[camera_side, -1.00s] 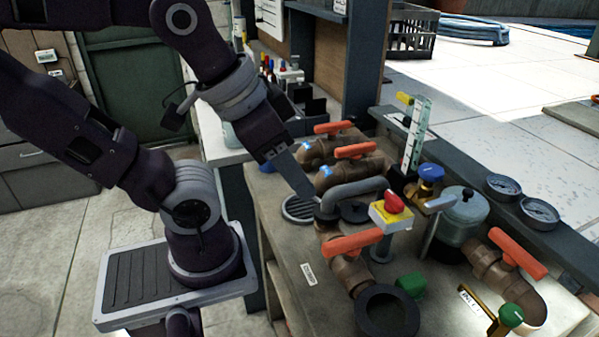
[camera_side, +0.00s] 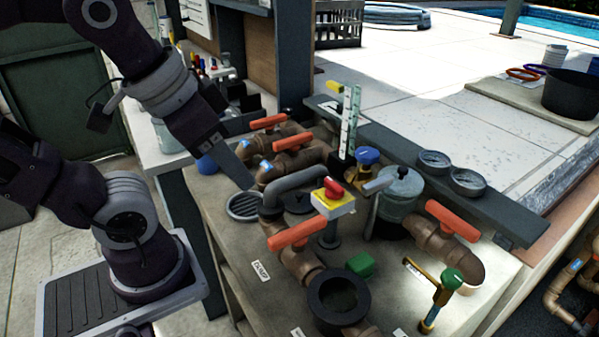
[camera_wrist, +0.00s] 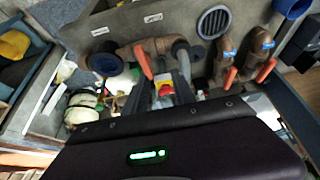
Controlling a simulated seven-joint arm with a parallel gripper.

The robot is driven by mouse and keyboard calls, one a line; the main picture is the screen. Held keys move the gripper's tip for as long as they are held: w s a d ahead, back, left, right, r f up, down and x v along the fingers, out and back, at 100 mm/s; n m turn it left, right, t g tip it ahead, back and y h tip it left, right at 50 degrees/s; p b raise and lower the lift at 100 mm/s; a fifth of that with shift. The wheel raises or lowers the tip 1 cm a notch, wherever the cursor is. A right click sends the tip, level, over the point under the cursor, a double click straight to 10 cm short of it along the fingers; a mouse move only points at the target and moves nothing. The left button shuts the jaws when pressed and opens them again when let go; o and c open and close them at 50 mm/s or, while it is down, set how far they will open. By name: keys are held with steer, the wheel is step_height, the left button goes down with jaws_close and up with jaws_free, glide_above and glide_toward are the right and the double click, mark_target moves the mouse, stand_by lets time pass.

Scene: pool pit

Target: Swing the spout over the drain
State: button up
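The spout (camera_side: 298,181) is a grey curved pipe on the bench in the side view. Its near bend meets a dark collar above a red-handled brown pipe, and it runs right behind a yellow box with a red knob. The drain (camera_side: 245,206) is a round slotted grate left of that bend; the spout's long part lies away from it. The drain also shows in the wrist view (camera_wrist: 213,22), where the spout (camera_wrist: 181,49) is partly hidden by the fingers. My gripper (camera_side: 247,185) points down above the drain, just left of the spout, seemingly apart. Its finger gap is unclear.
The yellow box (camera_side: 334,203) stands close to the spout. Brown pipes with red handles (camera_side: 294,236) crowd the bench. An upright scale (camera_side: 350,125), a clear canister (camera_side: 397,200) and gauges (camera_side: 467,182) stand behind and right. A dark ring (camera_side: 299,202) lies beside the spout.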

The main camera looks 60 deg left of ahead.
steer(key=w+a+g+y, duration=0.1)
steer(key=w+a+g, duration=0.15)
steer(key=w, duration=0.45)
steer(key=g+y, duration=0.1)
steer(key=g, duration=0.2)
glide_toward(305, 172)
steer(key=f, duration=0.4)
steer(key=a+f, duration=0.1)
steer(key=f, duration=0.4)
steer(key=shift+s+a, duration=0.1)
steer(key=shift+a, duration=0.2)
jaws_close()
